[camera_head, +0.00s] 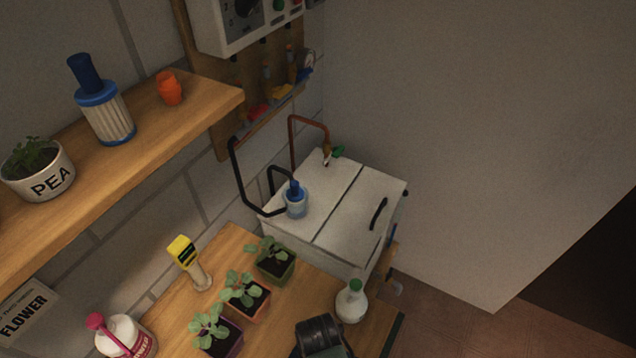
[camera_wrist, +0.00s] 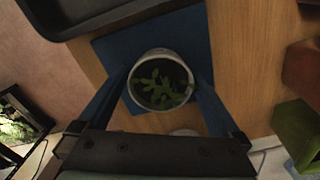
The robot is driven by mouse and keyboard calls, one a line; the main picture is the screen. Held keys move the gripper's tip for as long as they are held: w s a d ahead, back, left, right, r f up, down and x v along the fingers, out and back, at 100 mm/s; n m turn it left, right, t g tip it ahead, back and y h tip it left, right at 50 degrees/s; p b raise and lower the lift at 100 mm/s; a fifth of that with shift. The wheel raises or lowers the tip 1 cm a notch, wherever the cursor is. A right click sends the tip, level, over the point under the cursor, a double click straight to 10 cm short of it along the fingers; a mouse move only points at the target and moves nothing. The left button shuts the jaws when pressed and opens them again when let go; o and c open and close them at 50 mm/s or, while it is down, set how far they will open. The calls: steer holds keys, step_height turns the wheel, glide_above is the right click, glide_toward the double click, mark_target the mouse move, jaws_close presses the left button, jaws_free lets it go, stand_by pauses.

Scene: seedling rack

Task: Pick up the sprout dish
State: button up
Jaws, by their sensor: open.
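The sprout dish (camera_wrist: 137,92) shows in the wrist view as a round, pale-rimmed dish with small green leafy sprouts over dark soil. It stands on a blue mat (camera_wrist: 185,33) on the wooden bench. My gripper (camera_wrist: 163,82) is open, with one blue finger on the left of the dish and one on the right. The fingers look close to its sides; I cannot tell whether they touch it. The dish is not visible in the head view.
A dark tray (camera_wrist: 62,32) lies beyond the mat. A brown pot (camera_wrist: 302,66) and green pot (camera_wrist: 296,130) stand right. In the head view, several seedling pots (camera_head: 272,268), a yellow-topped tool (camera_head: 183,250) and a white bottle (camera_head: 351,303) occupy the bench; a pea pot (camera_head: 38,178) stands on the shelf.

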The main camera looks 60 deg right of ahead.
steer(key=c, duration=1.3)
